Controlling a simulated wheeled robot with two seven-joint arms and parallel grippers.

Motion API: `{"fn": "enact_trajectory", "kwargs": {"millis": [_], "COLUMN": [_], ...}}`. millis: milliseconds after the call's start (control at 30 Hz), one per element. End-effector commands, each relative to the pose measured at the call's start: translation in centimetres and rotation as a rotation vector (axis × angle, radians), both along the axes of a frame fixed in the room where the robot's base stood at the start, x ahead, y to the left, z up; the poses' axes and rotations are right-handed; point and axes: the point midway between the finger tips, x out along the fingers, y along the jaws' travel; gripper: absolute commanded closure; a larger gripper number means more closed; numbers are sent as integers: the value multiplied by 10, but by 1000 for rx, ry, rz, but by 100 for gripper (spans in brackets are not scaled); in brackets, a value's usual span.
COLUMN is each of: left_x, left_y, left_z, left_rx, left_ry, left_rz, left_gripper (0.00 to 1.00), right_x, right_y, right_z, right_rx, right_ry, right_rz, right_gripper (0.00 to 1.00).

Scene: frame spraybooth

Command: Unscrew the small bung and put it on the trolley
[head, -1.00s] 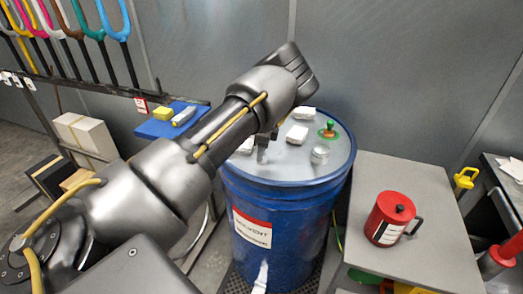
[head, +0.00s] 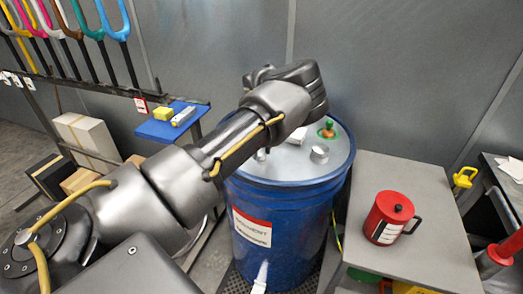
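The blue drum (head: 292,215) stands upright in the middle, with a grey lid (head: 290,165). A short silver cap (head: 319,154) and a green-and-brass fitting (head: 327,131) are on the lid's right side. My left arm reaches across the lid from the left, and its wrist is over the far left part. The fingers of my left gripper are mostly or wholly hidden behind the arm. A small grey piece (head: 261,155) shows just below the forearm; I cannot tell whether it is a fingertip or the small bung. My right gripper is out of view.
A grey-topped stand (head: 425,253) at the right holds a red can (head: 392,217); its front has free room. A blue-topped surface (head: 160,129) at the left holds a yellow block (head: 164,113). A white block (head: 298,136) lies on the lid. I cannot tell which is the trolley.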

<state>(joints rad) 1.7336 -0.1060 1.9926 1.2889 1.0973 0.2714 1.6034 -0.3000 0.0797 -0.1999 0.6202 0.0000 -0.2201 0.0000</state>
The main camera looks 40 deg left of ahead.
Motion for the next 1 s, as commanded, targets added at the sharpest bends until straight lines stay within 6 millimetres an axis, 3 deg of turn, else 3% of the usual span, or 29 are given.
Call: {"fn": "enact_trajectory", "kwargs": {"millis": [233, 467, 733, 1000], "left_x": [-1, -1, -2, -2], "left_y": [0, 0, 0, 0], "left_z": [0, 0, 1, 1], "left_rx": [1, 1, 0, 0], "left_ry": [2, 1, 2, 2], "left_rz": [-302, -383, -704, -818], "left_gripper": [60, 60, 60, 60], "right_x": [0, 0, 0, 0], "right_y": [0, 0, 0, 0], "right_z": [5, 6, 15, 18], "right_rx": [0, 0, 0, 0], "right_ry": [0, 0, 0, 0], "right_rz": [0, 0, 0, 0], "right_gripper": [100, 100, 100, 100]}}
